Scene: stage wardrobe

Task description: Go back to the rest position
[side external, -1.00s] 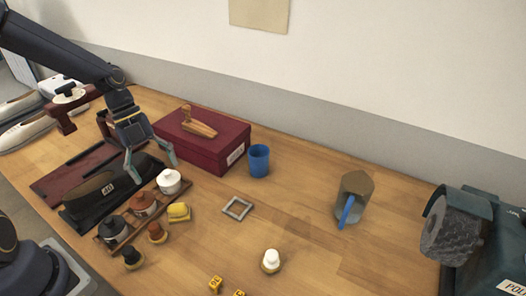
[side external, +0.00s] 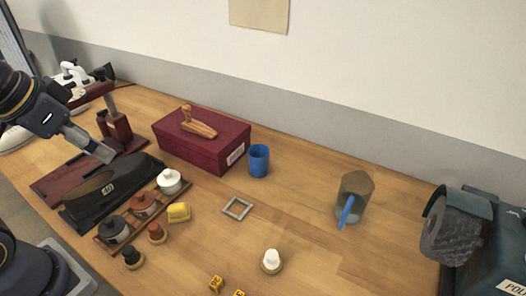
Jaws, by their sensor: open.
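My gripper (side external: 92,143) is at the left of the side external view, reaching in from the left edge. Its grey fingers point down and right, above the black shoe stand (side external: 110,189) marked 40. It is seen nearly side-on, is open and holds nothing. One finger largely hides the other. Its height above the stand is hard to tell.
A dark red box (side external: 203,150) with a wooden tool on top stands right of my gripper. A dark red stand (side external: 115,131) is behind. The table's middle is mostly clear.

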